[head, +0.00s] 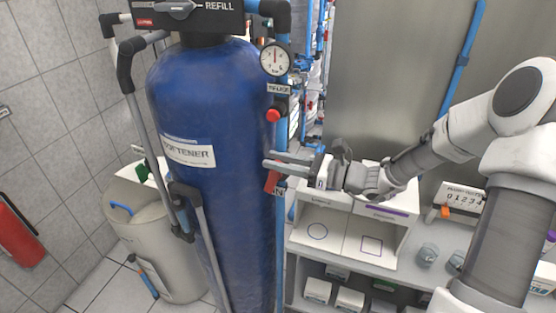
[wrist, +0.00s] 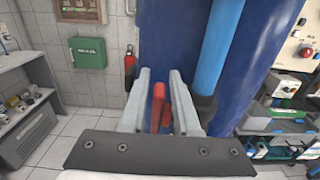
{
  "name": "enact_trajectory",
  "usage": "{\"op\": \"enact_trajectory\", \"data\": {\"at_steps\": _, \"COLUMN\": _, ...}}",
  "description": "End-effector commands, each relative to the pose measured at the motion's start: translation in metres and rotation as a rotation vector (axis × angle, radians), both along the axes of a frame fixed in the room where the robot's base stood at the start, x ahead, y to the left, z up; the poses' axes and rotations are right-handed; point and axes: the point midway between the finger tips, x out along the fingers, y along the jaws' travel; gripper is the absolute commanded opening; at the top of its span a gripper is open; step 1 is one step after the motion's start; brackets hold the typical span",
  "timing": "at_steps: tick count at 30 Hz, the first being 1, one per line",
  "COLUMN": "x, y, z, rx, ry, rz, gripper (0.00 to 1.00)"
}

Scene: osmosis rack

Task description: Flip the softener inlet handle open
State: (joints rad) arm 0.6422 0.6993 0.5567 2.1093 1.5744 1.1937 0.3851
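The softener inlet handle is a red lever (head: 272,181) on the blue pipe (head: 281,230) at the right side of the blue softener tank (head: 222,110). It hangs down, slightly tilted, just above a small label that seems to read "IN" (head: 279,192). My gripper (head: 272,160) reaches in from the right at the lever's upper end. In the wrist view the red lever (wrist: 158,106) stands between the two grey fingers of my gripper (wrist: 160,88). The fingers are apart, and I see no clear grip on the lever. The lever's pivot is partly hidden by the fingers.
A pressure gauge (head: 275,59) and a red knob (head: 273,115) sit higher on the same pipe. A white shelf (head: 395,262) with boxes and cups stands under my arm. A beige brine tank (head: 150,240) stands at the left, and a red extinguisher (head: 17,232) hangs on the wall.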

Motion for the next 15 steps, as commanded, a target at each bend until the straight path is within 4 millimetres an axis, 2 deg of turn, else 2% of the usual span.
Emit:
{"op": "enact_trajectory", "data": {"at_steps": 5, "x": 0.0001, "y": -0.0001, "z": -0.0001, "rx": 0.0, "ry": 0.0, "rz": 0.0, "gripper": 0.3}}
{"op": "enact_trajectory", "data": {"at_steps": 10, "x": -0.0001, "y": -0.0003, "z": -0.0001, "rx": 0.0, "ry": 0.0, "rz": 0.0, "gripper": 0.0}}
{"op": "enact_trajectory", "data": {"at_steps": 15, "x": -0.0002, "y": -0.0005, "z": -0.0001, "rx": 0.0, "ry": 0.0, "rz": 0.0, "gripper": 0.0}}
